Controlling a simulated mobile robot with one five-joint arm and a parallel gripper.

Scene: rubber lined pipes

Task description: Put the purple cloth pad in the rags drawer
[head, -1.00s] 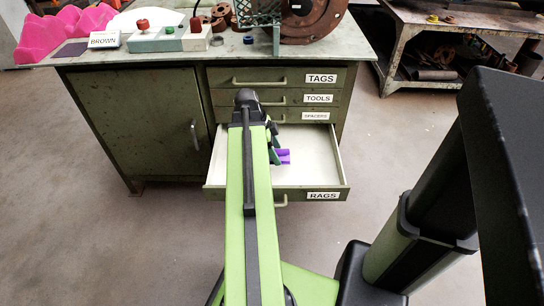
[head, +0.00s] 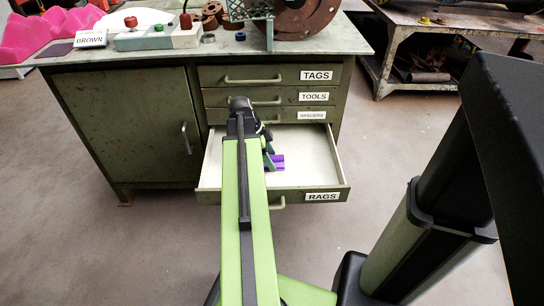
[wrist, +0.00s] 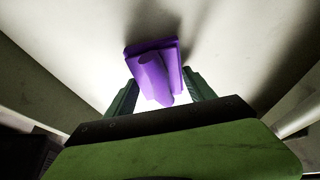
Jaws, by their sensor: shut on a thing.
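The purple cloth pad (head: 279,162) shows just right of my arm, within the outline of the open rags drawer (head: 315,163). In the wrist view the pad (wrist: 152,68) is a flat purple slab with a rounded ridge, held between the two green fingers. My gripper (wrist: 161,78) is shut on it. The pad is over the pale drawer floor (wrist: 75,40); whether it touches the floor is not clear. The head view mostly hides my gripper (head: 270,158) behind my arm. The drawer's front carries a RAGS label (head: 322,197).
Shut drawers labelled TAGS (head: 240,77), TOOLS (head: 228,97) and SPACERS (head: 285,117) are above the open one. A cabinet door (head: 125,130) is on the left. The benchtop (head: 90,57) holds a switch box and rusty parts. The drawer's right part is bare.

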